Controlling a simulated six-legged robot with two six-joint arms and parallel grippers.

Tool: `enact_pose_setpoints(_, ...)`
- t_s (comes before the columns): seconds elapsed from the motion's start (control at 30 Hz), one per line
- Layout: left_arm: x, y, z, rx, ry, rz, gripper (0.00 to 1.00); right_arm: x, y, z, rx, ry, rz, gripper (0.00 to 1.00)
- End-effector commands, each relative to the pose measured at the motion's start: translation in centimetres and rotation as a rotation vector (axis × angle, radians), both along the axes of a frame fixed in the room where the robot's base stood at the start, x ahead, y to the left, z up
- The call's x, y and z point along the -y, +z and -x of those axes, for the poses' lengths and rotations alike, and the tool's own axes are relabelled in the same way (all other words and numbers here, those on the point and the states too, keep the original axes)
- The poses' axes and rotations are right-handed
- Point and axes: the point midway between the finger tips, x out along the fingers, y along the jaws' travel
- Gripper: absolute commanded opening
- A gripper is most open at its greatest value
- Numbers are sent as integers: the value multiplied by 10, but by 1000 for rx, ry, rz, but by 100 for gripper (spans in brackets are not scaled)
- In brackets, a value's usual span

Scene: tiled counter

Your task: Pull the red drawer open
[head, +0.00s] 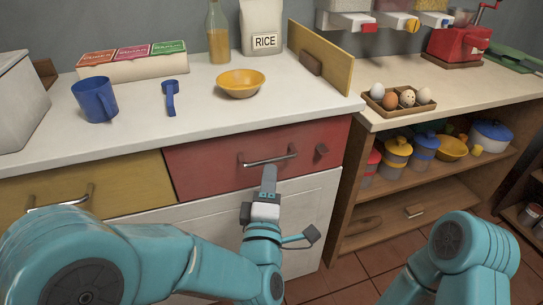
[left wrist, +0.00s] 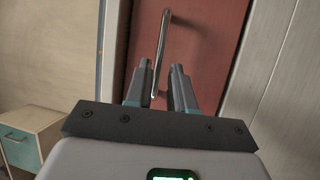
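The red drawer (head: 215,172) is in the counter front, right of the yellow drawer, and its front looks flush, so it appears shut. Its metal bar handle (head: 290,153) runs across the upper part. My left gripper (head: 269,174) points at the handle from the front, just below and before it. In the left wrist view the fingers (left wrist: 161,84) are apart, with the handle bar (left wrist: 163,45) between them in the picture and gaps on both sides. I cannot tell how deep the bar sits between them. My right gripper is out of view; only my right arm shows.
A yellow drawer (head: 95,192) with its own handle is to the left. On the counter above are a blue mug (head: 95,100) and a yellow bowl (head: 241,83). Open shelves (head: 380,210) stand to the right.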

Motion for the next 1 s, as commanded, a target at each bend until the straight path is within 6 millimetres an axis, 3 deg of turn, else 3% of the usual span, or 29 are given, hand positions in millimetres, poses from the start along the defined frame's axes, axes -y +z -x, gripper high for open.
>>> enact_pose_setpoints(0.1, 2, 4, -25, 1, 2, 1, 23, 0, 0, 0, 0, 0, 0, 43)
enact_pose_setpoints(0.33, 4, 9, -52, 0, 0, 0, 23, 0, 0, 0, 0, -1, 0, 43)
enact_pose_setpoints(0.67, 5, 10, -56, -1, -1, 0, 23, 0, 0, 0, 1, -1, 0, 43)
enact_pose_setpoints(0.73, 5, 10, -56, -1, -1, 0, 4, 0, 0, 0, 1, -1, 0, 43)
enact_pose_setpoints(0.77, 5, 10, -56, -1, -1, 0, 0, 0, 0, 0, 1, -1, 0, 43)
enact_pose_setpoints(1.0, 6, 10, -55, -1, -1, 0, 0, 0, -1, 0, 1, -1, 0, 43)
